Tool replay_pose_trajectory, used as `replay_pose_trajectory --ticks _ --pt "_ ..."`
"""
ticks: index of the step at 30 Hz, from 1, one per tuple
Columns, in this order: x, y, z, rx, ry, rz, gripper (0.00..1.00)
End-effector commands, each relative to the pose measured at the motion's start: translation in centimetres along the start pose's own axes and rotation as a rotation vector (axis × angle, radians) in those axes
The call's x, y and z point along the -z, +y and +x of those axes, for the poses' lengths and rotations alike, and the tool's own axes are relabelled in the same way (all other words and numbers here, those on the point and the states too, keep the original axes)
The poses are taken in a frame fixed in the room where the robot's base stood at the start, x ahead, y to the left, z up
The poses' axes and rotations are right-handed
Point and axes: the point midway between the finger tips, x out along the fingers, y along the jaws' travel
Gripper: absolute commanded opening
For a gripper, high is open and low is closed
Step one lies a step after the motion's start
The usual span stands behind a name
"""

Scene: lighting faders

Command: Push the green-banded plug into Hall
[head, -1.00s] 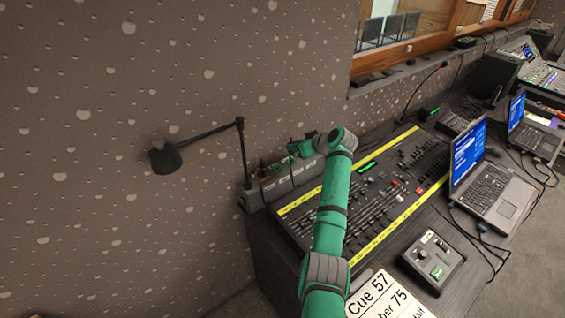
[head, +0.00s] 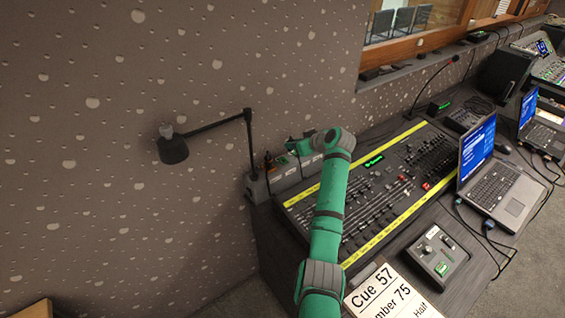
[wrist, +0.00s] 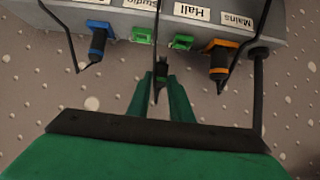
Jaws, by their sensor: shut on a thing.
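My gripper (wrist: 161,82) is in the wrist view, its green fingers shut on a dark, narrow plug (wrist: 161,75). The fingers mostly hide the plug, and I cannot make out its band. A grey socket box (wrist: 120,16) runs across the top of that view. A green socket (wrist: 182,42) sits below the Hall label (wrist: 192,13), and I see no plug in it. The held plug is apart from it, slightly to its left and lower in the picture. In the head view my gripper (head: 300,144) is over the box row (head: 285,177), largely hidden by my wrist.
A blue plug (wrist: 97,42) is at the left and an orange plug (wrist: 219,62) is by Mains, both with dark cables. Another green socket (wrist: 143,36) is by Studio. A lamp (head: 173,148) stands left of the fader desk (head: 350,210).

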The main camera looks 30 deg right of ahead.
Motion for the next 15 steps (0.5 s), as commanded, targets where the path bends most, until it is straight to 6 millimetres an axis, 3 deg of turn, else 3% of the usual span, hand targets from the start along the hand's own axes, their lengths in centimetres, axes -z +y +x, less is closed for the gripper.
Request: replay_pose_trajectory --ticks 15 --pt "-0.5 -2.4 0.4 0.002 -0.001 -0.002 0.0"
